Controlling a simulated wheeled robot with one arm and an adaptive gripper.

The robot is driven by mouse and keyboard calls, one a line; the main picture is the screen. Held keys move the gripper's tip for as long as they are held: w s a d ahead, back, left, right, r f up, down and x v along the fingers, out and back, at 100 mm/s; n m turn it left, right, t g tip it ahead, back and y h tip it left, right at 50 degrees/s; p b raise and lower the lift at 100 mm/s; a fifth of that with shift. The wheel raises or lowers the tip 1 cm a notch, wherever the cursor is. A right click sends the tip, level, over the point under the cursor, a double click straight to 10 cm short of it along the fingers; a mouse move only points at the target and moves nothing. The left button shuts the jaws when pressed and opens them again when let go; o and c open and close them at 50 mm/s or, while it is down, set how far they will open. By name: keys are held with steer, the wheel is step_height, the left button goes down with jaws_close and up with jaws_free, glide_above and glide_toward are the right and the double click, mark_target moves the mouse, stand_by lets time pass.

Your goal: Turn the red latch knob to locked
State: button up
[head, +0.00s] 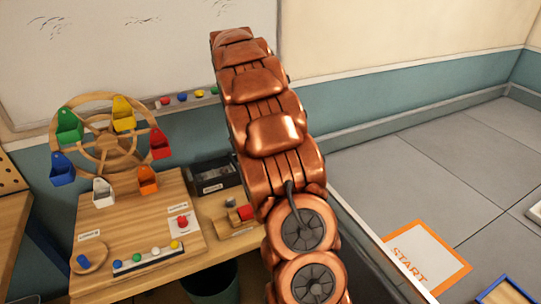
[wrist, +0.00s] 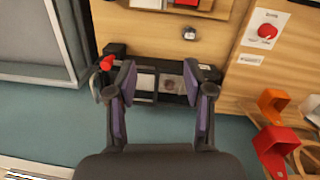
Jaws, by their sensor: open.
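A red knob (wrist: 106,63) sits at the left end of a black case (wrist: 145,88) in the wrist view; it may be the latch knob, but its lock marking cannot be read. A second red round knob (wrist: 266,31) is on a white plate at the upper right; it also shows in the head view (head: 182,222). My gripper (wrist: 160,78) is open and empty above the case, with its left finger just right of the first red knob. The case shows partly in the head view (head: 208,172), where my arm hides its right side and my gripper.
A toy wheel (head: 107,146) with coloured buckets stands on the wooden board at left. A row of coloured knobs (head: 148,256) lies at its front. A red block (head: 245,212) is on the bench near my arm. Grey floor at right is mostly clear.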

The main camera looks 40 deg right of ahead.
steer(key=shift+t, duration=0.4)
steer(key=w+d+f, duration=0.1)
steer(key=d+f, duration=0.1)
steer(key=d, duration=0.3)
steer(key=w+d+f+p, duration=0.1)
steer(key=w+d+f, duration=0.1)
steer(key=d, duration=0.3)
steer(key=w+d+f, duration=0.1)
steer(key=d+f, duration=0.3)
steer(key=d, duration=0.1)
steer(key=shift+w+d, duration=0.15)
steer(key=shift+d, duration=0.05)
steer(key=shift+f+p, duration=1.45)
steer(key=shift+f, duration=2.5)
jaws_close()
